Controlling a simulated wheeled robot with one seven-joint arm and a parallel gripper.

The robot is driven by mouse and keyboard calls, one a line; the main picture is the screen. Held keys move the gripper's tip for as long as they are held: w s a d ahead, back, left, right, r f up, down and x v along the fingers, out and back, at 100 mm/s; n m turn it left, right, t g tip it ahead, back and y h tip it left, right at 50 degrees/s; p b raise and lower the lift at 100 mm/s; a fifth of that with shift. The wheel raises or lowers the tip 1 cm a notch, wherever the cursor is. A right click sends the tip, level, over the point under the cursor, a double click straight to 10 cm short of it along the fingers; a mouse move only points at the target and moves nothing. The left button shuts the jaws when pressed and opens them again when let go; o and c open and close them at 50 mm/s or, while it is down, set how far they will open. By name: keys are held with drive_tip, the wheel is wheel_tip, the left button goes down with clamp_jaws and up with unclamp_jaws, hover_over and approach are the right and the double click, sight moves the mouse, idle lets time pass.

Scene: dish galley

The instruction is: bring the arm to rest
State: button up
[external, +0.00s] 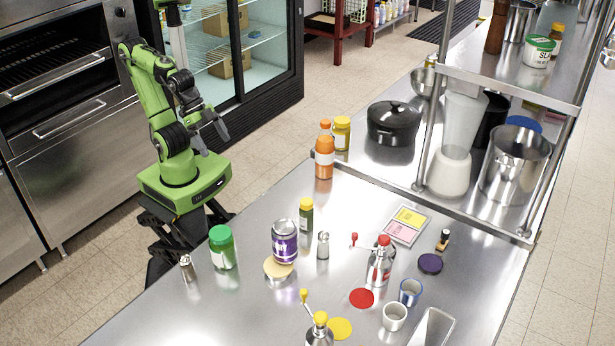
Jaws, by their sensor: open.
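My green arm stands at the far left end of the steel counter (150,318), folded up above its base. My gripper (213,146) hangs in the air, pointing down and to the right, with its two grey fingers apart. Nothing shows between the fingers. The gripper is clear of the counter and of everything on it.
Nearest my arm on the counter are a green-lidded jar (222,250), a small shaker (187,268) and a purple can (285,241). An orange bottle (324,152) stands at the back edge. Pump bottles and cups are farther right. An oven (60,70) and glass-door fridge (235,50) stand behind.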

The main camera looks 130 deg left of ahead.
drive_tip(key=shift+m+g, duration=0.4)
drive_tip(key=shift+m, duration=0.3)
drive_tip(key=s, duration=0.3)
drive_tip(key=s+d, duration=0.1)
drive_tip(key=s, duration=0.1)
drive_tip(key=shift+f, duration=0.25)
